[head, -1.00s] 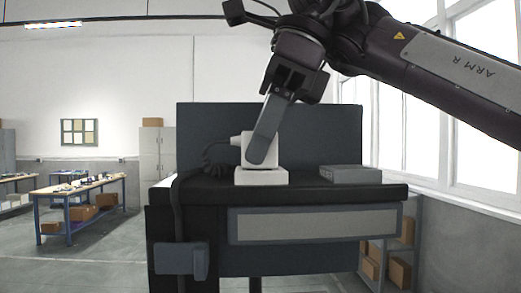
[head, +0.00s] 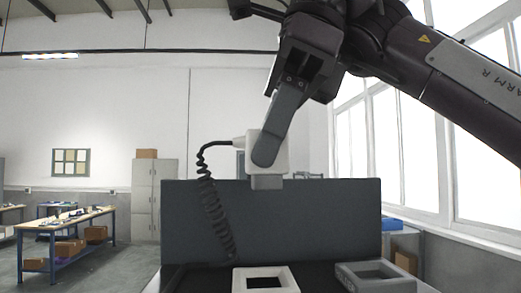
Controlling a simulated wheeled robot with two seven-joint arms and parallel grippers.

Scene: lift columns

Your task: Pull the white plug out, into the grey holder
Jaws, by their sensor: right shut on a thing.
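The white plug (head: 281,158) hangs upright in my right gripper (head: 265,150), which is shut on it. A grey block forms the plug's lower end, and a black coiled cord runs from its left side down to the bench. The plug is in the air, well above and apart from the white socket frame (head: 239,281), whose dark opening shows. The grey holder (head: 346,279) stands to the right of the white frame, with its opening visible from above. One finger of my right gripper covers part of the plug. My left gripper is not in view.
A dark upright panel (head: 340,215) stands behind the socket and holder. The dark bench top lies at the bottom edge. A blue-legged workbench (head: 62,222) with boxes and a grey cabinet (head: 153,195) stand far back left. Air around the plug is free.

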